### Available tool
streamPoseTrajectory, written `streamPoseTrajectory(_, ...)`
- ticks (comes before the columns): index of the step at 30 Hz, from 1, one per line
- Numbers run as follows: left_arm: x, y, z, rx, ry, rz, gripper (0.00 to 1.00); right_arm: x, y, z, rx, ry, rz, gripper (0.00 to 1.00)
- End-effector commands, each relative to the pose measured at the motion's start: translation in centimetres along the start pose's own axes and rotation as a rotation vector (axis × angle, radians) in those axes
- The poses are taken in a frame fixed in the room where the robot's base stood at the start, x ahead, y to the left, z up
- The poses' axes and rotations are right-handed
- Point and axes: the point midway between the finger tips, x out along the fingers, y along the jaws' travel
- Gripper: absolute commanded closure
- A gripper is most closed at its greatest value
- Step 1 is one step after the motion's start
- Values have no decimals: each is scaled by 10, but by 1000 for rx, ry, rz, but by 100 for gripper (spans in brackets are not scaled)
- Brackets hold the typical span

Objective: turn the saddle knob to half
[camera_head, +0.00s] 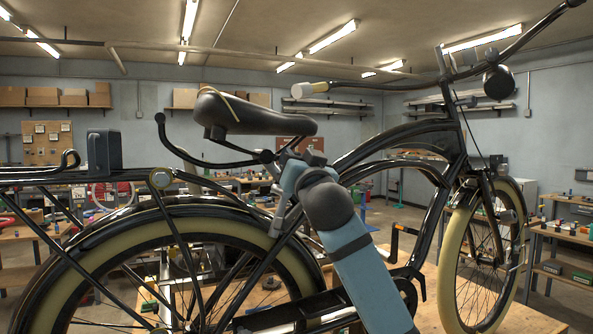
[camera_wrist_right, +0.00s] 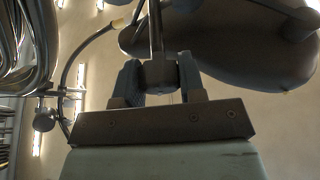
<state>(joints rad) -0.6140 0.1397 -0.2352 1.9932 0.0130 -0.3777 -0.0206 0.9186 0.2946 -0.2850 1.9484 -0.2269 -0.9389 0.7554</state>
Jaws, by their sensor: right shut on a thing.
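A post (camera_wrist_right: 155,25) runs up from the knob. The saddle's underside (camera_wrist_right: 245,50) shows at upper right. In the head view the gripper hides the knob. My left gripper is not in view.
The black trike frame (camera_head: 400,138) and rear wheel (camera_head: 262,228) surround my right arm closely. The front wheel (camera_head: 462,268) stands at right and the handlebar (camera_head: 445,72) at upper right. Benches with tools stand behind. A dark box (camera_head: 104,152) sits on the rear rack.

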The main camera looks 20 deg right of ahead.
Motion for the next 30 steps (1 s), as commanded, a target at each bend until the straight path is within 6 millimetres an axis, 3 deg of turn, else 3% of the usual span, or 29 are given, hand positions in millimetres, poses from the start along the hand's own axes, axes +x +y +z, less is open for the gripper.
streamPoseTrajectory(12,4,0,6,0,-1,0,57,0,0,0,221,-1,91,87)
streamPoseTrajectory(30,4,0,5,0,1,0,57,0,0,0,265,1,111,87)
